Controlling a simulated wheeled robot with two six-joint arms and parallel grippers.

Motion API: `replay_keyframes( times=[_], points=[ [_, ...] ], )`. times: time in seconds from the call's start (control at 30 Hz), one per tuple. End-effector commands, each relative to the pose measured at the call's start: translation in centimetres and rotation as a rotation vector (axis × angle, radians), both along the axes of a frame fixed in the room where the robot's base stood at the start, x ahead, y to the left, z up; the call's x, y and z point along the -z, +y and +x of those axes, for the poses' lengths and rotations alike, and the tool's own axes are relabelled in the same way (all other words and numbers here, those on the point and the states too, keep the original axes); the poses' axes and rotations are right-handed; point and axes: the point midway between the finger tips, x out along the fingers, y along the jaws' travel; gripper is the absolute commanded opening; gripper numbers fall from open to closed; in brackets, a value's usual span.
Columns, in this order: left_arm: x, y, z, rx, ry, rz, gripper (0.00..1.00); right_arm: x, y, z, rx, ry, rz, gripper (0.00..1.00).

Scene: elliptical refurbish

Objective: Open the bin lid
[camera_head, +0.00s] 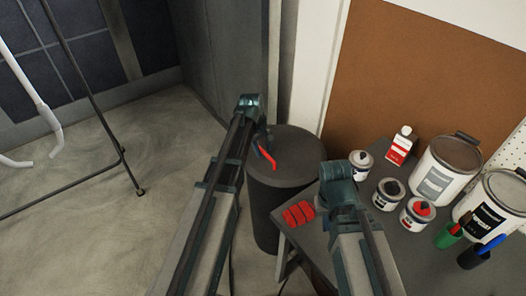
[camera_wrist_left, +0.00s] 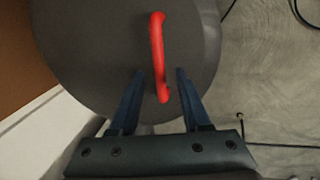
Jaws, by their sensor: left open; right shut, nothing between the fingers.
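The bin (camera_head: 264,225) is a dark grey cylinder on the floor, left of the table. Its round lid (camera_head: 300,150) lies flat on top and carries a red handle (camera_head: 267,157). In the left wrist view the lid (camera_wrist_left: 90,40) fills the upper part and the handle (camera_wrist_left: 157,45) runs up and down. My left gripper (camera_wrist_left: 160,73) is open, with one finger on each side of the handle's lower part; a gap shows on both sides. In the head view my left gripper (camera_head: 262,138) is over the lid. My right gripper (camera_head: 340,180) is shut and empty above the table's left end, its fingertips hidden.
The grey table (camera_head: 425,265) holds paint cans (camera_head: 435,175), small tins (camera_head: 388,195), a red-and-white bottle (camera_head: 401,145), brushes (camera_head: 480,252) and a red item (camera_head: 298,213). A wall stands behind the bin. Open floor (camera_head: 110,220) lies left, with a thin black stand (camera_head: 95,110).

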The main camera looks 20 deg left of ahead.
Motion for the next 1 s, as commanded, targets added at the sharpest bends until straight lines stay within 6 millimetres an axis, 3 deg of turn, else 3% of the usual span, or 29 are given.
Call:
replay_keyframes(
  times=[0.1,0.37,1.0],
  points=[
    [-0.07,-0.01,-0.01,0.0,0.0,0.0,0.47,-0.07,0.0,0.0,0.0,0.0,0.0,0.0],
    [-0.06,-0.01,-0.01,0.0,0.0,0.0,0.0,-0.06,0.0,0.0,0.0,0.0,0.0,0.0],
    [-0.06,0.01,-0.01,0.0,0.0,0.0,0.0,-0.06,0.0,0.0,0.0,0.0,0.0,0.0]
  ],
)
